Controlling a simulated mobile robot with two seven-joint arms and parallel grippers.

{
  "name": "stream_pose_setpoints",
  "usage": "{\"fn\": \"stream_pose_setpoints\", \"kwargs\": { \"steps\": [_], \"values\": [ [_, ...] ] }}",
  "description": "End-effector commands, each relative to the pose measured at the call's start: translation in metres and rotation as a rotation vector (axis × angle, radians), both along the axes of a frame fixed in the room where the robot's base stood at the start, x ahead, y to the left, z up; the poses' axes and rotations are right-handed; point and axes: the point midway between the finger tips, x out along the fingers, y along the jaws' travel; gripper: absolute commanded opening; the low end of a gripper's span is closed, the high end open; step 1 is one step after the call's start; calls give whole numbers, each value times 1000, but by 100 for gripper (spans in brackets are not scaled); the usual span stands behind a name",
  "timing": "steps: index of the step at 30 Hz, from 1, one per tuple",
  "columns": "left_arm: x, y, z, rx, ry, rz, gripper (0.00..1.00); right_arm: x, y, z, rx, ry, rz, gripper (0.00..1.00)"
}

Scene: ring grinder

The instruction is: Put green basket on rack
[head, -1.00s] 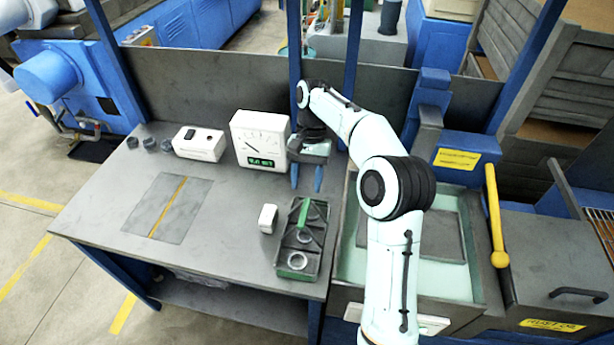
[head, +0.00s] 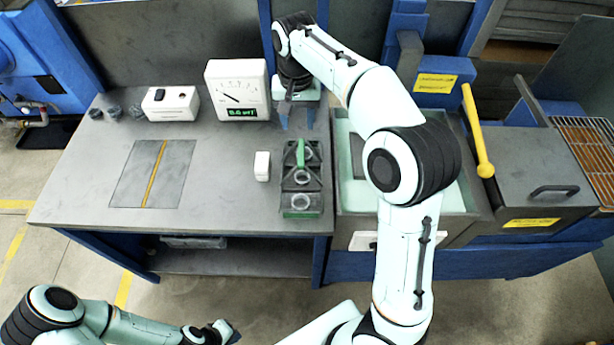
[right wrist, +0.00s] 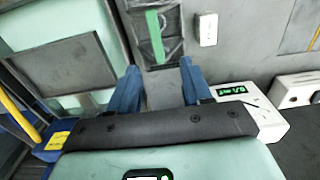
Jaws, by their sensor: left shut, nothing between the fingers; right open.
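The basket (head: 287,197) is a dark tray with a green handle bar (head: 300,158) and a green front edge, holding several rings. It sits on the grey bench near its right edge. In the right wrist view the green handle (right wrist: 155,36) stands just beyond the fingers. My right gripper (head: 297,120) is open and empty, behind the basket and apart from it; its blue fingers also show in the right wrist view (right wrist: 158,75). My left gripper (head: 228,332) is shut and empty at the bottom, in front of the bench. A brown wire rack (head: 590,145) lies at the far right.
A white block (head: 262,166) stands left of the basket. A dial gauge (head: 237,90) and a white box (head: 171,103) stand at the back. A sink-like tub (head: 455,200), a yellow lever (head: 477,130) and a grey lid (head: 540,170) lie between basket and rack.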

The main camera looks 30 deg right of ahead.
Motion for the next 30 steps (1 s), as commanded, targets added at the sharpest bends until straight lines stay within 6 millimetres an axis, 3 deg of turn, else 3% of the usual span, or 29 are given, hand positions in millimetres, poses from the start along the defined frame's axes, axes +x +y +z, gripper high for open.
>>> {"fn": "stream_pose_setpoints", "kwargs": {
  "steps": [9,17,25,30],
  "values": [
    [-19,0,-19,0,21,0,0,-3,-1,-63,-1,9,-1,49],
    [-21,0,-22,0,25,0,0,-3,-1,-82,1,5,-1,49],
    [-27,0,-29,0,31,0,0,-7,-3,-121,1,7,-1,49],
    [-28,0,-29,0,31,0,0,-7,-3,-128,1,3,-1,49]
  ]
}}
